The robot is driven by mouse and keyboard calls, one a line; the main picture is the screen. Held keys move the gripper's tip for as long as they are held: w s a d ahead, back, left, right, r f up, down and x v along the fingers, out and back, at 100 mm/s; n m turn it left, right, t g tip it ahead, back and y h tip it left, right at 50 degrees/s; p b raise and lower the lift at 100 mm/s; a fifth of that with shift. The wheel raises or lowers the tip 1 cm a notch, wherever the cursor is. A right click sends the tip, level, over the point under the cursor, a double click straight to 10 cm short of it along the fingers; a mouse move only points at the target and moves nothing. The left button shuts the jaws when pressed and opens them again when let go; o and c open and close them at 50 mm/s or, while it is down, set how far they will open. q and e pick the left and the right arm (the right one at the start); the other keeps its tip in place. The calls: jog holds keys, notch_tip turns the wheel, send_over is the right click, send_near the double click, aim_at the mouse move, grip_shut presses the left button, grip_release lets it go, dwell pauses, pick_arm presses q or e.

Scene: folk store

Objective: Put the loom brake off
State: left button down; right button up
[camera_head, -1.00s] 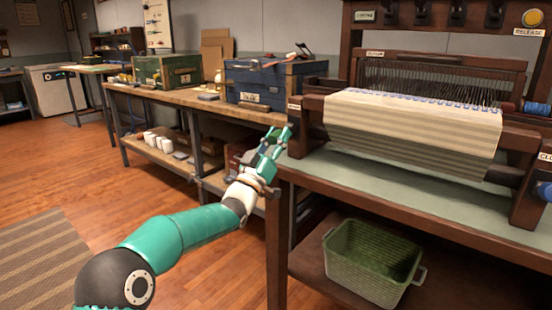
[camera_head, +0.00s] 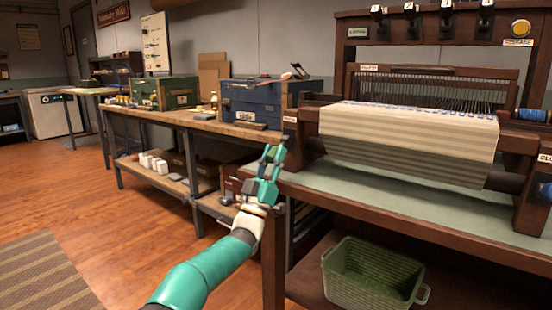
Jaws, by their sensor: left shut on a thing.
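The wooden loom (camera_head: 410,75) stands on the table at the right, with striped cloth (camera_head: 408,135) over its front beam. My left gripper (camera_head: 268,165) is at the left front corner of the table, just left of the loom's side frame. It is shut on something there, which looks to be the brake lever. The gripper's fingers hide the lever, so its position cannot be read. My right gripper is not in view.
A yellow round button (camera_head: 521,27) sits at the loom's upper right above a label. A green basket (camera_head: 372,272) stands on the shelf below. A blue chest (camera_head: 262,104) and a green chest (camera_head: 164,92) stand on the workbench behind.

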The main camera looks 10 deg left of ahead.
pick_arm(q)
jog(key=shift+f, duration=0.25)
